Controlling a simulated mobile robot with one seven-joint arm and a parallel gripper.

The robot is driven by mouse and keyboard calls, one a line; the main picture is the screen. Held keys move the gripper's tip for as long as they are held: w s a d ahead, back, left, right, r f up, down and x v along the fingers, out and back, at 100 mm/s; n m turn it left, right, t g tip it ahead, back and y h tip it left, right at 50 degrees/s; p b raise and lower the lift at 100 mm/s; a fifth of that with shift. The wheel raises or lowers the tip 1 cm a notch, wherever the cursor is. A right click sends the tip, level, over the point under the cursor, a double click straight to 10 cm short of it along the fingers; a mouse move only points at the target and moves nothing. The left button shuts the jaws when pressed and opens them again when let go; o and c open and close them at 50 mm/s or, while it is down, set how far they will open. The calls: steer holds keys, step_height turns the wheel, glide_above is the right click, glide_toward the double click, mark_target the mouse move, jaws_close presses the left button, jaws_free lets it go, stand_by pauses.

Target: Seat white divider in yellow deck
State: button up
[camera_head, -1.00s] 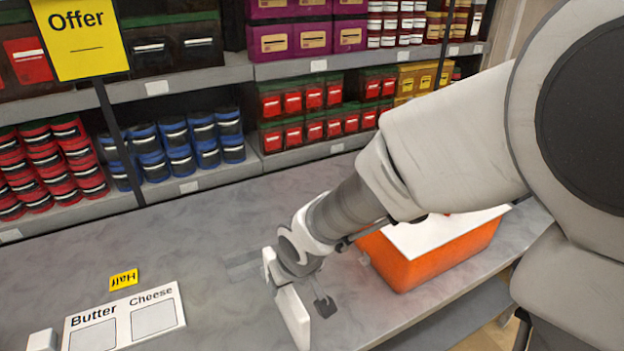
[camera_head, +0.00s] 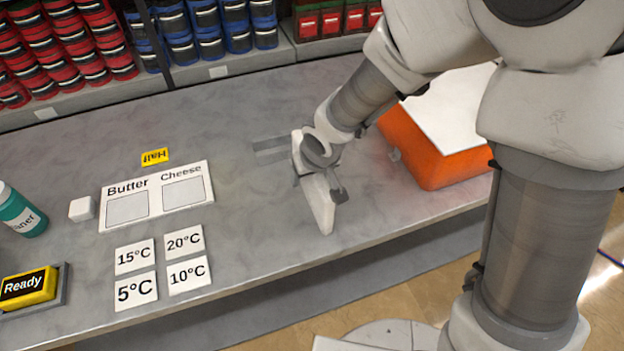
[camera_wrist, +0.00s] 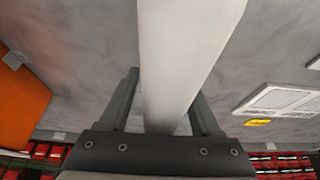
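The white divider (camera_head: 319,203) is a long flat white bar in my gripper (camera_head: 318,172), above the counter near its front edge. In the wrist view the divider (camera_wrist: 178,60) runs between the two dark fingers of my gripper (camera_wrist: 168,105) and reaches out past them. The fingers look shut on it, though the contact is partly hidden. No yellow deck is clearly in view in either picture.
An orange box (camera_head: 420,160) with a white top stands right of my gripper. A Butter/Cheese board (camera_head: 157,212), a yellow Half tag (camera_head: 155,156), a white cube (camera_head: 82,209), temperature cards (camera_head: 186,273), a yellow Ready block (camera_head: 28,287) and a teal bottle (camera_head: 22,212) lie left.

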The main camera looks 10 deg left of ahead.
jaws_close()
stand_by(0.4)
steer(key=shift+r, duration=0.55)
steer(key=w+d+r+p, duration=0.3)
steer(key=d+r+p, duration=0.4)
steer(key=d+r, duration=0.3)
steer(key=shift+w+d, duration=0.35)
steer(key=shift+d, duration=0.15)
